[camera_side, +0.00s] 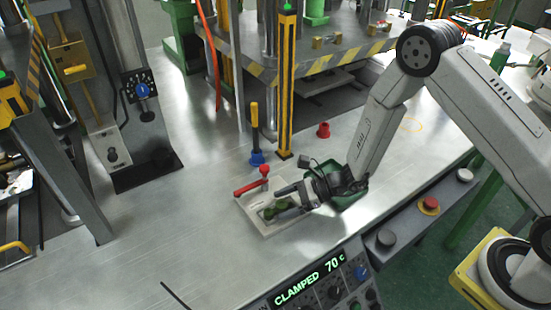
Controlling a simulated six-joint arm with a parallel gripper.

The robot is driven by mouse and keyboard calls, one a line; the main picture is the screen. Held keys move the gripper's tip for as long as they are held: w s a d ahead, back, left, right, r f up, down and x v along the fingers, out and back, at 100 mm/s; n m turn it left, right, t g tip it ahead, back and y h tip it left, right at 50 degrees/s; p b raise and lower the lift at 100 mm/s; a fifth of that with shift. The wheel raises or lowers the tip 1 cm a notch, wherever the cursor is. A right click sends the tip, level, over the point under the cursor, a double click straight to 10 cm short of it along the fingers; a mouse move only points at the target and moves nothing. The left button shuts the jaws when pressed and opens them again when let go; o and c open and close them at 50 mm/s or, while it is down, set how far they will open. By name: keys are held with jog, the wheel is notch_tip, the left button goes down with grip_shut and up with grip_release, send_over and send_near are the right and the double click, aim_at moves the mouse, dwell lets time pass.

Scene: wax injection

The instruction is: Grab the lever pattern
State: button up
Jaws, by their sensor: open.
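A pale, flat mould block (250,203) lies on the metal bench. A small dark green piece (276,208), which looks like the lever pattern, lies in or on the middle of the block. A red-handled toggle (252,184) with a red knob stands at the block's back edge. My gripper (280,200) reaches in low from the right, over the block. Its fingers are open and lie around or just above the green piece. I cannot tell whether they touch it. The fingers hide part of the piece and the block's right side.
A dark green tray (350,200) sits behind my wrist. A yellow post (286,90), a blue-based handle (256,140) and a red cup (323,130) stand behind the block. A control panel (320,285) reading "CLAMPED 70 C" runs along the front.

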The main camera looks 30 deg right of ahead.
aim_at(285, 203)
dwell(0.4)
grip_shut()
jog(key=shift+r, duration=0.15)
notch_tip(285, 203, up, 10)
dwell(1.0)
dwell(0.4)
